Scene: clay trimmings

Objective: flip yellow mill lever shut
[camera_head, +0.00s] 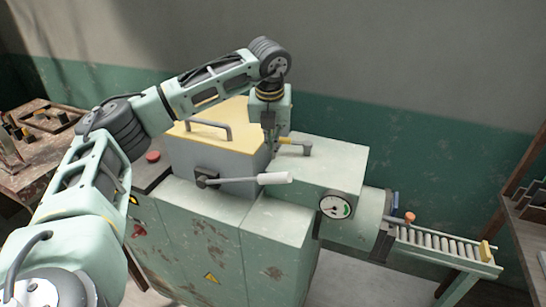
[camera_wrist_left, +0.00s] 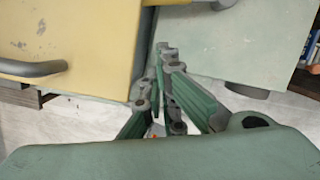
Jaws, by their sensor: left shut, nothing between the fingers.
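The pale green mill machine (camera_head: 322,160) has a box-shaped housing on its right and a yellow lid (camera_head: 205,140) on its left. A small yellow lever (camera_head: 286,141) lies about level over the housing's left end, beside a dark grey bent handle (camera_head: 306,148). My left gripper (camera_head: 269,146) points down just left of the yellow lever, near the lid's edge. I cannot tell whether they touch. In the left wrist view the fingers (camera_wrist_left: 163,52) are shut and empty, between the yellow lid (camera_wrist_left: 88,40) and the green housing (camera_wrist_left: 235,45). The yellow lever cannot be made out there. My right gripper is out of view.
A white-handled lever (camera_head: 262,179) sticks out from the machine's front. A dial (camera_head: 335,206) is on the housing's front right. A roller conveyor (camera_head: 438,242) runs off to the right. Cluttered benches stand at both sides, and a wall is close behind.

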